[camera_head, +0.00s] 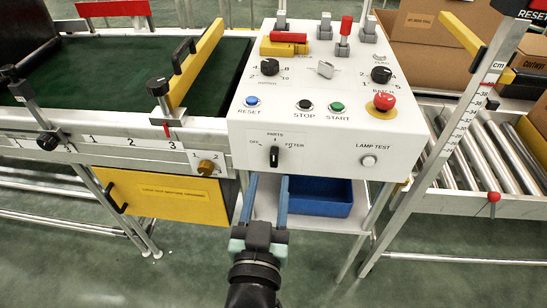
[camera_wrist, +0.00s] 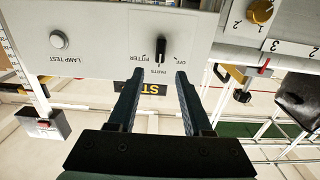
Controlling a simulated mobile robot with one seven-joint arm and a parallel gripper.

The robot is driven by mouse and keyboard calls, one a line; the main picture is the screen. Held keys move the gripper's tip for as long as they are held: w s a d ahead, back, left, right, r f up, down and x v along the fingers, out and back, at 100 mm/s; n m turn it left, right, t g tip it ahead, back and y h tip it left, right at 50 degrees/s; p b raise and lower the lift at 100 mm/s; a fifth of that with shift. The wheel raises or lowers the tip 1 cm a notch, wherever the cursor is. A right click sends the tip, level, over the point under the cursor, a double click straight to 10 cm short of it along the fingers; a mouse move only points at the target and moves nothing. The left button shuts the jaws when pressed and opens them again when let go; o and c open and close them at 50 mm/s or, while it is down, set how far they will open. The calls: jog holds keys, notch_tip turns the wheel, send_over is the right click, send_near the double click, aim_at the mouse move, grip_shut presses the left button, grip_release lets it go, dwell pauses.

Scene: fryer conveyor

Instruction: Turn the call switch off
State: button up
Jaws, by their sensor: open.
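The call switch (camera_head: 274,157) is a black rotary knob on the front face of the white control box. Its labels read OFF on the left, PARTS above and FITTER on the right. The knob stands upright, in line with PARTS. In the wrist view the switch (camera_wrist: 160,48) appears upside down, just beyond the fingertips and between their lines. My gripper (camera_head: 268,180) is open and empty, in front of and slightly below the switch. It also shows in the wrist view (camera_wrist: 160,73), its two dark fingers apart on either side and not visibly touching the knob.
A lamp test button (camera_head: 369,161) is right of the switch. The box top (camera_head: 300,88) carries knobs, buttons, levers and a red mushroom button (camera_head: 384,101). A blue bin (camera_head: 320,197) sits below, with a yellow drawer (camera_head: 160,197) to the left and a roller conveyor (camera_head: 480,150) to the right.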

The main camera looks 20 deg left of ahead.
aim_at(273, 156)
jog(key=shift+b+x, duration=0.6)
jog(key=shift+x, duration=2.9)
jog(key=shift+c, duration=0.3)
grip_shut()
